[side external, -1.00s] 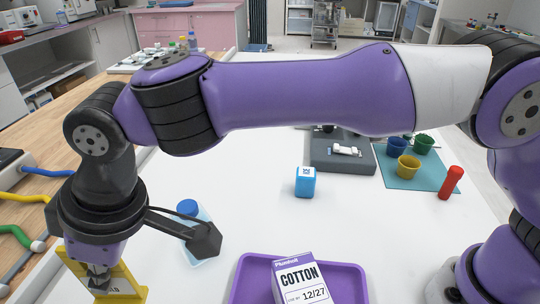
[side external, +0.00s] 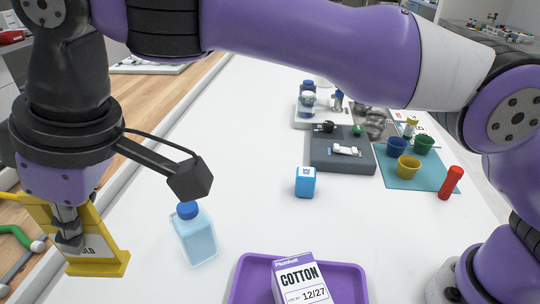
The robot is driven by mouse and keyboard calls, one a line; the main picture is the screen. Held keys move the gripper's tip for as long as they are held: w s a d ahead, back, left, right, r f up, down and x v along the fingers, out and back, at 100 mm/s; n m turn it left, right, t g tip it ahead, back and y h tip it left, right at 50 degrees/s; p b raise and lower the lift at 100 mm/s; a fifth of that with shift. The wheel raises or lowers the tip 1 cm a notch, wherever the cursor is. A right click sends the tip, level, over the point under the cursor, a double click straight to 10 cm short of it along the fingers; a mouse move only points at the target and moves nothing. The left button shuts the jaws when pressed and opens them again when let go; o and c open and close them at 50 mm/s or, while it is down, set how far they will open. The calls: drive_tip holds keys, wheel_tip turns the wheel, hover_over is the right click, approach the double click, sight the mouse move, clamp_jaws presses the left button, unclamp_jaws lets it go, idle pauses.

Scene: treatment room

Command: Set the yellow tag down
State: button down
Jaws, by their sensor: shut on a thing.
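My gripper (side external: 68,232) is at the lower left of the side external view, pointing down. It is shut on the yellow tag (side external: 110,262), a yellow frame with a pale face and dark lettering that is partly covered. The tag is upright and slightly tilted, near the left edge of the white table (side external: 250,130). I cannot tell whether its lower edge touches the surface. The fingers hide part of the tag.
A light blue bottle (side external: 196,240) with a blue cap stands just right of the tag. A purple tray (side external: 350,280) holds a cotton box (side external: 302,280). A blue cube (side external: 305,182), grey block (side external: 325,160), teal mat (side external: 425,180) with cups and red cylinder (side external: 451,183) are further right. Mid-table is clear.

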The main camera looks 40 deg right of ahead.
drive_tip(key=w+d+m+t+h, duration=0.1)
drive_tip(key=w+d+m, duration=0.3)
drive_tip(key=d, duration=0.6)
drive_tip(key=w+d+m+h, duration=0.2)
drive_tip(key=w+d+m, duration=0.15)
drive_tip(key=d, duration=0.65)
drive_tip(key=w+d+m+t+h, duration=0.1)
drive_tip(key=w+d+m, duration=0.3)
drive_tip(key=d, duration=0.6)
drive_tip(key=shift+n, duration=0.25)
drive_tip(key=shift+w+d+f, duration=1.05)
drive_tip(key=shift+d+f, duration=0.65)
drive_tip(key=shift+f, duration=1)
drive_tip(key=shift+w+d+f, duration=1.05)
drive_tip(key=shift+d+f, duration=0.7)
drive_tip(key=shift+f, duration=1)
drive_tip(key=shift+w+d+f, duration=1.05)
drive_tip(key=shift+d+f, duration=0.65)
drive_tip(key=shift+f, duration=1)
drive_tip(key=shift+f, duration=0.1)
drive_tip(key=c, duration=1.3)
unclamp_jaws()
drive_tip(key=shift+o, duration=1.4)
